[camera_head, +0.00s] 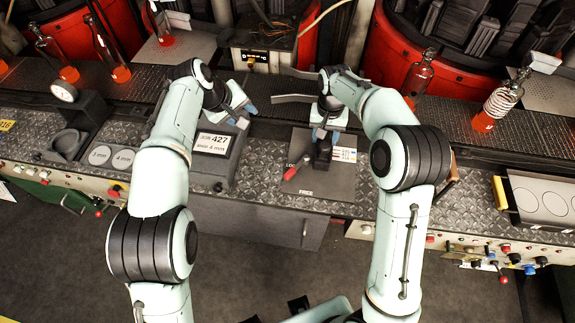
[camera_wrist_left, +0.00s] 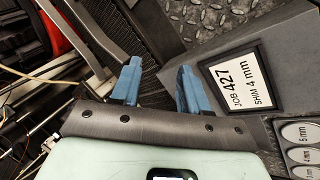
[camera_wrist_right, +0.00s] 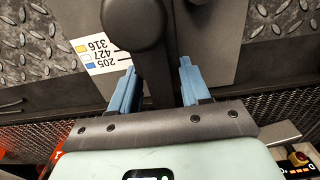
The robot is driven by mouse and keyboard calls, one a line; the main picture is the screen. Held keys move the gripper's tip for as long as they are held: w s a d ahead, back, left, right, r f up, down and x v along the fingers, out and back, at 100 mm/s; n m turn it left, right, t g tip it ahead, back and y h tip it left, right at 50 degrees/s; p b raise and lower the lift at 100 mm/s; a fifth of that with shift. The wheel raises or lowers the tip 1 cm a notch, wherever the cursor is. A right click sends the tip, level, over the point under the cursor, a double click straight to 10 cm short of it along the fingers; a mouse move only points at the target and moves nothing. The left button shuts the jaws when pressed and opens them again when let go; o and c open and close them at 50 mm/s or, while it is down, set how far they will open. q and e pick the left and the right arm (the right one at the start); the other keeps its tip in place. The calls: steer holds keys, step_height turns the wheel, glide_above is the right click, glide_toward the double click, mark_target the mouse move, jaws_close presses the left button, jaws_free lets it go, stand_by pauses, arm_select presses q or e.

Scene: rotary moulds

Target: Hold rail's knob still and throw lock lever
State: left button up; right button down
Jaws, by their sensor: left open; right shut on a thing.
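My right gripper (camera_head: 325,137) is shut on the rail's dark knob (camera_wrist_right: 155,75), which stands between its blue fingers in the right wrist view. A round black end (camera_wrist_right: 133,22) shows just beyond the fingers. The lock lever (camera_head: 291,173) has a red handle and lies on the dark plate (camera_head: 325,188), left of and nearer than the right gripper. The plate's print reads FREE below the lever; a partly hidden label lies by its tip. My left gripper (camera_head: 240,113) is open and empty, above the bench behind the job sign, apart from the lever.
A grey job sign (camera_head: 213,143) reading 427, shim 4 mm, stands left of the plate. A white number card (camera_head: 344,155) lies beside the knob. A gauge stand (camera_head: 75,120) and shim discs (camera_head: 110,157) are at left. Bottles (camera_head: 497,103) stand along the back conveyor.

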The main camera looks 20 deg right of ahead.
arm_select(q)
steer(key=s+d+m+g+y, duration=0.2)
steer(key=s+d+m, duration=0.4)
steer(key=s+m, duration=0.1)
steer(key=m+g+y, duration=0.1)
steer(key=m+y, duration=0.2)
steer(key=m, duration=0.4)
glide_toward(290, 173)
step_height(290, 173, down, 9)
steer(key=shift+d+r, duration=0.15)
jaws_close()
